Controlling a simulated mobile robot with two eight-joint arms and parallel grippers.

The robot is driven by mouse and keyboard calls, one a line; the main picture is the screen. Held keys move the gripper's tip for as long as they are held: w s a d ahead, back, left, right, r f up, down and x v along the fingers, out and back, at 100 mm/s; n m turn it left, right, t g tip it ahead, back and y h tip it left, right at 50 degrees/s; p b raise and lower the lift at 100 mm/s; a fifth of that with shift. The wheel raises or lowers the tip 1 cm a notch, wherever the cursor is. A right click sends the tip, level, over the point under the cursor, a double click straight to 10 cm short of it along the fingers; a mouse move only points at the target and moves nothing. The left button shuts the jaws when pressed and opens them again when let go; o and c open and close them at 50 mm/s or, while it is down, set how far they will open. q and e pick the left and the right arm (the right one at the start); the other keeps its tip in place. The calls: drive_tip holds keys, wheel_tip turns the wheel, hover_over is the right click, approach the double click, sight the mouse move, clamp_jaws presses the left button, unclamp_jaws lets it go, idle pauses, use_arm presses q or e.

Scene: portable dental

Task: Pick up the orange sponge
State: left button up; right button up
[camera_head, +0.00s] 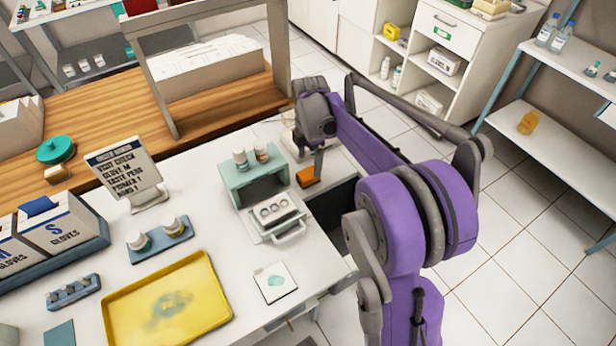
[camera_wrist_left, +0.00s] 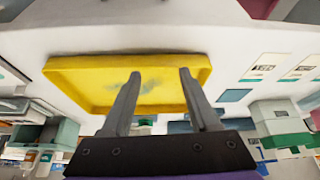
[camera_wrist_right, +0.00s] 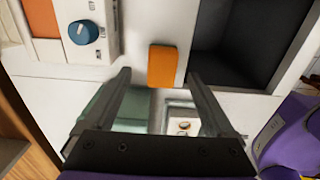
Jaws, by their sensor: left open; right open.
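The orange sponge (camera_head: 308,177) lies on the white counter, beside the dark sink opening and right of the teal box. In the right wrist view the sponge (camera_wrist_right: 163,66) is upright in the picture, just beyond and between the fingertips. My right gripper (camera_wrist_right: 164,84) is open and empty, with the sponge not between its fingers. In the head view my right gripper (camera_head: 310,160) hangs just above and behind the sponge. My left gripper (camera_wrist_left: 155,75) is open and empty, with a yellow tray (camera_wrist_left: 90,85) in its view.
The dark sink opening (camera_wrist_right: 230,45) borders the sponge. A teal box (camera_head: 237,190) with bottles on top and a small device (camera_head: 275,217) stand left of it. A white machine with a blue knob (camera_wrist_right: 83,32) is close by. The yellow tray (camera_head: 120,306) lies at the front.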

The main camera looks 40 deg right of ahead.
sight(308, 173)
drive_tip(key=f, duration=0.5)
drive_tip(key=shift+s+a, duration=0.1)
drive_tip(key=shift+a, duration=0.2)
clamp_jaws()
wheel_tip(308, 173, up, 10)
drive_tip(key=shift+r+p, duration=0.1)
drive_tip(key=shift+p, duration=0.2)
drive_tip(key=c, duration=0.6)
unclamp_jaws()
drive_tip(key=c, duration=0.7)
drive_tip(key=shift+s, duration=0.1)
